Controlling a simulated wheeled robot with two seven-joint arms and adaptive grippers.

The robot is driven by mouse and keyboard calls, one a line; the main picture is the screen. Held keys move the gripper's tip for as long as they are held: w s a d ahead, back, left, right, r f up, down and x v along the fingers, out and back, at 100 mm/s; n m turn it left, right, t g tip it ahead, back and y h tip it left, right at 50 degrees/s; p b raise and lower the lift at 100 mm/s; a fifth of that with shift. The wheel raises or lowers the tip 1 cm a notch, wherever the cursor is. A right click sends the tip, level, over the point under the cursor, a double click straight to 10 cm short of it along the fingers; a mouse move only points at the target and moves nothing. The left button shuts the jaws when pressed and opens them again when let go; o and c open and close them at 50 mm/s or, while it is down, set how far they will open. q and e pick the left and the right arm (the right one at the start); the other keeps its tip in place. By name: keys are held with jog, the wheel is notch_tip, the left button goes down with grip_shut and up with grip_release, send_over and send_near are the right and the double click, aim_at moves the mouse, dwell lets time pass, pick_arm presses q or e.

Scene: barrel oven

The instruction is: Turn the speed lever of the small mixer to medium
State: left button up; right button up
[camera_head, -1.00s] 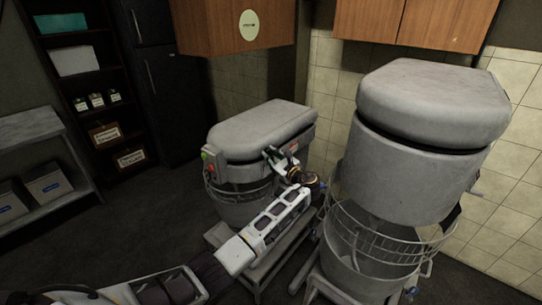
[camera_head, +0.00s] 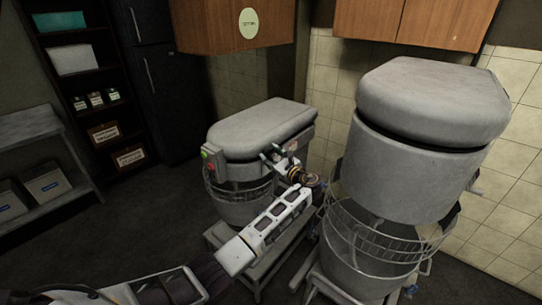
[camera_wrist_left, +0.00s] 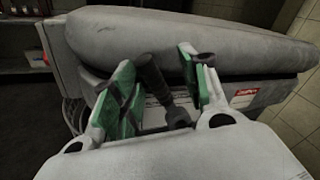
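The small mixer (camera_head: 255,128) is the grey, lower machine in the middle of the head view, with its bowl behind a wire guard. Its side fills the left wrist view (camera_wrist_left: 185,45). A dark lever (camera_wrist_left: 156,80) with a rounded end shows there, slanting between my fingers. My left gripper (camera_head: 276,155) is at the mixer's near side, just under the top cover. In the left wrist view its green-padded fingers (camera_wrist_left: 163,88) are apart, one on each side of the lever. I cannot tell whether either touches it. My right gripper is not in view.
The large mixer (camera_head: 415,150) stands close on the right of my left arm, with its wire guard (camera_head: 375,240) near it. Red and green buttons (camera_head: 208,154) sit at the small mixer's left end. A shelf (camera_head: 40,195) stands far left, with open floor between.

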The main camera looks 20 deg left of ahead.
pick_arm(q)
jog(key=v, duration=1.1)
jog(key=shift+d, duration=0.15)
jog(key=shift+s+f, duration=0.1)
